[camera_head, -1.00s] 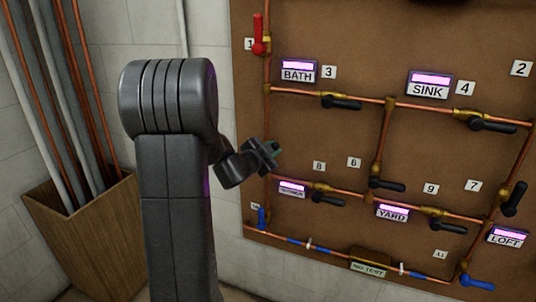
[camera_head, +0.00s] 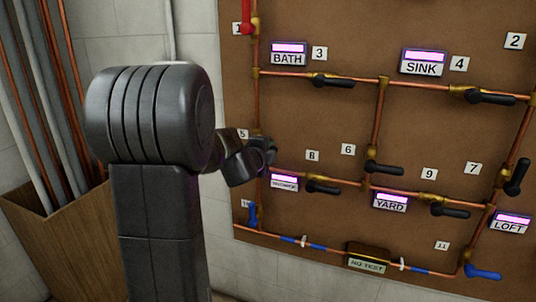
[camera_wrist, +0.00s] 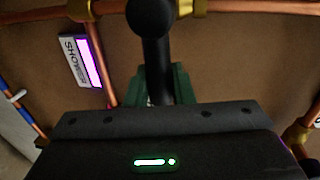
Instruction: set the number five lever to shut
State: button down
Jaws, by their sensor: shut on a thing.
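The number 5 label (camera_head: 242,134) is on the left edge of the brown board, beside the left vertical copper pipe. My gripper (camera_head: 265,150) is at that pipe, just right of the label, and covers most of the valve there. In the wrist view the black lever (camera_wrist: 156,50) with a rounded end runs down between my gripper's green fingertips (camera_wrist: 158,88). The gripper is shut on it.
The number 8 lever (camera_head: 322,188) and number 6 lever (camera_head: 384,168) are to the right of my gripper. The shower sign (camera_head: 284,183) is just below it. A blue lever (camera_head: 252,215) is lower on the left. A wooden bin of pipes (camera_head: 60,245) stands left.

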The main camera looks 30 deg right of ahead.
jog(key=shift+f, duration=0.3)
dwell(0.4)
jog(key=c, duration=1.3)
grip_release()
jog(key=shift+a+r, duration=0.1)
jog(key=p+v, duration=0.1)
jog(key=v, duration=1.2)
jog(key=shift+s+a, duration=0.2)
jog(key=shift+s, duration=0.15)
jog(key=shift+r, duration=0.1)
jog(key=b+x, duration=0.1)
jog(key=x, duration=1.3)
jog(key=shift+a, duration=0.1)
